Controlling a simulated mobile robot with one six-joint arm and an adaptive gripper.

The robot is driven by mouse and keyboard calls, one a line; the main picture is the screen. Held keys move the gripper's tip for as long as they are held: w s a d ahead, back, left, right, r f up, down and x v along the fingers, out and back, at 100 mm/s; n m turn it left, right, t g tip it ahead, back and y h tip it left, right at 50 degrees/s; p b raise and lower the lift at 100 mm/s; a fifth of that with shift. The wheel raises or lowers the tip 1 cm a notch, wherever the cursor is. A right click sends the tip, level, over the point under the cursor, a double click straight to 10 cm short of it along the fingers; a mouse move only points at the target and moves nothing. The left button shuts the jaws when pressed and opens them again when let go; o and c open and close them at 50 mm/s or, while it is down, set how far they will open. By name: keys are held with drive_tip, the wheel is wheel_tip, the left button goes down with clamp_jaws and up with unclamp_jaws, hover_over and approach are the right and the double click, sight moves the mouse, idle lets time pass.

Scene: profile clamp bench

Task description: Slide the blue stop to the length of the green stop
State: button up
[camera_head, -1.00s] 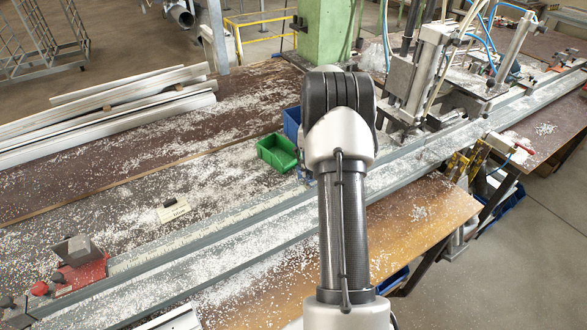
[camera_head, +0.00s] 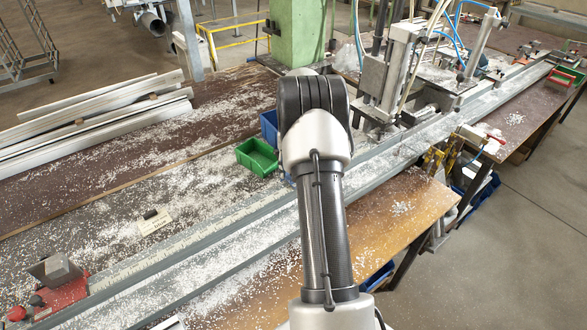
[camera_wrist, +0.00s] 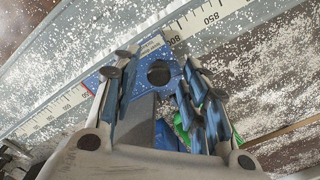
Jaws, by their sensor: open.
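The blue stop (camera_wrist: 148,47) shows in the wrist view beside the scale, with a round dark knob (camera_wrist: 158,73) on it. My gripper (camera_wrist: 158,58) is open, with one finger on each side of the knob. I cannot tell whether the fingers touch the stop, and they hide part of it. In the head view my arm covers my gripper and the blue stop. A small green piece (camera_head: 572,75) shows at the far right end of the bench. It is too small to tell whether it is the green stop.
A red block with knobs (camera_head: 60,295) is at the left end. A clamp machine (camera_head: 388,80) stands right of my arm.

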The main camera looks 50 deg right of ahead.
wheel_tip(320, 180, up, 12)
idle(0.5)
drive_tip(key=shift+c, duration=0.3)
